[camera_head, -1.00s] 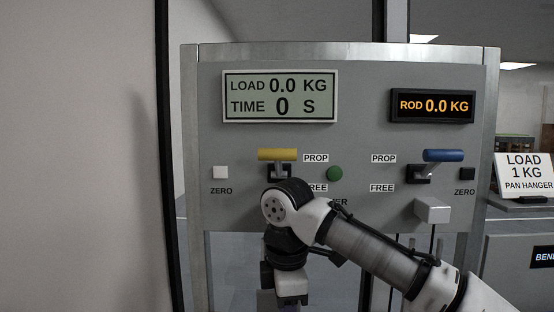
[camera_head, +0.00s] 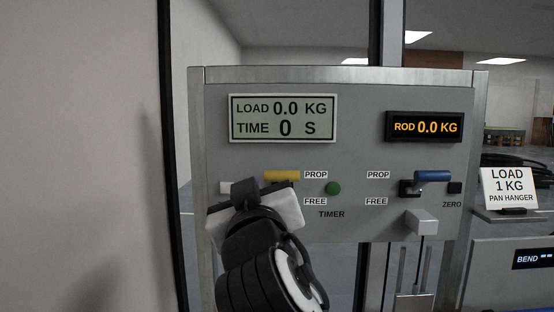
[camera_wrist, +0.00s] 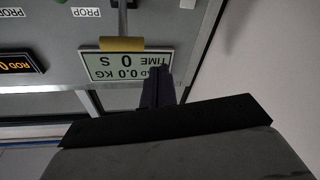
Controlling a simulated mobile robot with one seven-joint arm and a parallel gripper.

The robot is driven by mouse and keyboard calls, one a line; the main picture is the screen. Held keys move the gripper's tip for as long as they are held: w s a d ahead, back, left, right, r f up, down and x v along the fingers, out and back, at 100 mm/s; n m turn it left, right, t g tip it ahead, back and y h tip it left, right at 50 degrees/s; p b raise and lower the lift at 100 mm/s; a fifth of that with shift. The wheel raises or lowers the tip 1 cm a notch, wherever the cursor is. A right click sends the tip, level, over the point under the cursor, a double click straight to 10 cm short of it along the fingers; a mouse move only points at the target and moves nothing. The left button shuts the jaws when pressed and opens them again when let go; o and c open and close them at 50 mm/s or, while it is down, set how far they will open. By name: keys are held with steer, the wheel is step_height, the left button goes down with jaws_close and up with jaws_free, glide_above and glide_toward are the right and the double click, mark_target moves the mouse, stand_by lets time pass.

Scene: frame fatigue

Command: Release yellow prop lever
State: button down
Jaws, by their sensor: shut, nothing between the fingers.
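The yellow prop lever (camera_head: 282,175) is a horizontal yellow bar on the grey panel, level with the PROP label (camera_head: 316,174). In the wrist view, which is upside down, the yellow bar (camera_wrist: 122,44) sits on a metal stem in front of the load display. My dark fingers (camera_wrist: 160,84) are together and empty there, close beside the bar's end, with a small gap in the picture. I cannot tell their depth relative to the bar. The FREE label (camera_head: 315,201) is below PROP.
A green timer button (camera_head: 333,188) is right of the yellow lever. A blue lever (camera_head: 433,176) stands farther right, above a white block (camera_head: 421,222). The white left zero button (camera_head: 227,187) is partly hidden by my gripper. The load display (camera_head: 283,118) reads 0.0 kg and 0 s.

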steer(key=s+d+m+h, duration=0.1)
steer(key=m, duration=0.1)
steer(key=s+d+r+m+t+h, duration=0.1)
steer(key=d, duration=0.1)
steer(key=s+d+r+m+t+h, duration=0.1)
steer(key=m, duration=0.1)
steer(key=shift+d+r+m, duration=0.2)
steer(key=shift+d+m, duration=0.05)
steer(key=shift+m, duration=0.05)
steer(key=shift+r+p, duration=0.15)
steer(key=shift+p, duration=0.3)
steer(key=p+x, duration=0.8)
steer(key=x, duration=0.2)
steer(key=shift+f, duration=2.05)
